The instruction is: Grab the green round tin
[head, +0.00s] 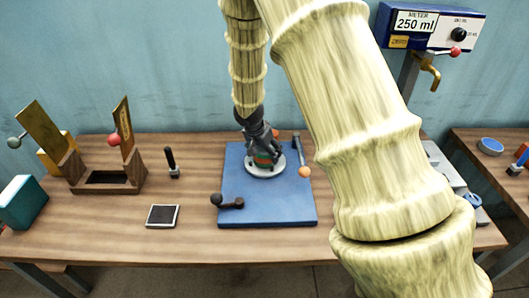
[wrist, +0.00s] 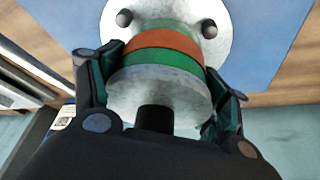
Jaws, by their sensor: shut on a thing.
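The green round tin (wrist: 150,78) has a green body with an orange band and a pale metal top. In the wrist view it sits between the two fingers of my gripper (wrist: 163,95), which are shut on its sides. In the head view the tin (head: 262,160) shows only partly, as my gripper (head: 264,148) covers it from above. The tin is over a pale round plate (head: 265,172) on the blue board (head: 270,210). I cannot tell whether the tin rests on the plate or is slightly raised.
On the blue board, a dark-knobbed lever (head: 228,202) is in front and an orange-tipped lever (head: 303,160) to the right. A wooden holder (head: 105,178), teal box (head: 22,202) and small dark pad (head: 162,215) are left. The meter box (head: 430,27) hangs upper right.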

